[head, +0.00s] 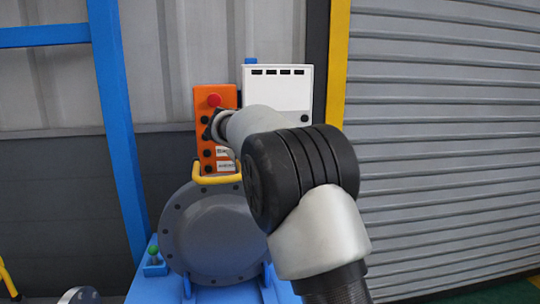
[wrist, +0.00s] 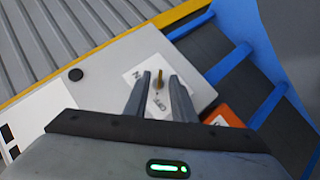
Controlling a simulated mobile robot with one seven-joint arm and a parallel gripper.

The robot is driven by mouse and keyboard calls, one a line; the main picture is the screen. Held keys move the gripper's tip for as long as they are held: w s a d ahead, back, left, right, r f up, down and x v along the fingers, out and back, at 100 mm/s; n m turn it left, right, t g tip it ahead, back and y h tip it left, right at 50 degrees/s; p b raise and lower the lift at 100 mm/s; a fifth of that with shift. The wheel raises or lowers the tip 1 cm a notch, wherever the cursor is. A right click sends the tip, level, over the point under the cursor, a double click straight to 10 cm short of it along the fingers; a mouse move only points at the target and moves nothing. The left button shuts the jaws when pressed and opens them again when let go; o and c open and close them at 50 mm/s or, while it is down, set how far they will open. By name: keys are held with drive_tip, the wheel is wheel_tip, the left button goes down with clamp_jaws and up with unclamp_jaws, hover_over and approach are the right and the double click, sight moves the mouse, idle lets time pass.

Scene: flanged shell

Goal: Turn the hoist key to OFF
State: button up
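The hoist key (wrist: 159,80) is a small brass-coloured key on a pale panel (wrist: 190,62), seen in the wrist view. A white label around it carries ON to the left and OFF below, partly covered by the fingers. My gripper (wrist: 160,77) is open, with one dark finger on each side of the key. A gap shows beside the key, and I cannot tell whether either finger touches it. In the head view my gripper is mostly hidden behind my arm near the orange control box (head: 203,98), and the key is hidden there.
A white box (head: 290,92) with dark slots stands beside the orange box. Below are a yellow handle (head: 215,179) and a large grey bolted flange (head: 210,235). A blue frame post (head: 118,120) is at left, a grey shutter (head: 450,150) at right. A black knob (wrist: 76,74) is on the panel.

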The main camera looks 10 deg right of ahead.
drive_tip(key=v, duration=1.6)
drive_tip(key=shift+s+a, duration=0.2)
drive_tip(key=shift+s, duration=0.05)
drive_tip(key=shift+r, duration=0.1)
drive_tip(key=s+d+f+m+g+y, duration=0.1)
drive_tip(key=s+d+f+g+y, duration=0.15)
drive_tip(key=s+d, duration=0.45)
drive_tip(key=s+d+f+m+g+y, duration=0.1)
drive_tip(key=s+d+f, duration=0.25)
drive_tip(key=s, duration=0.75)
drive_tip(key=s+f+m+y, duration=0.1)
drive_tip(key=s+f, duration=0.2)
drive_tip(key=s, duration=0.3)
drive_tip(key=s+f+y+p, duration=0.1)
drive_tip(key=s+f, duration=0.3)
drive_tip(key=s, duration=0.3)
drive_tip(key=s+f+m+y, duration=0.1)
drive_tip(key=s+f, duration=0.2)
drive_tip(key=s, duration=0.3)
wheel_tip(320, 180, up, 15)
drive_tip(key=p, duration=1.5)
drive_tip(key=shift+a+r+g, duration=0.15)
drive_tip(key=shift+a+g, duration=0.05)
drive_tip(key=shift+g, duration=0.15)
drive_tip(key=shift+s, duration=0.1)
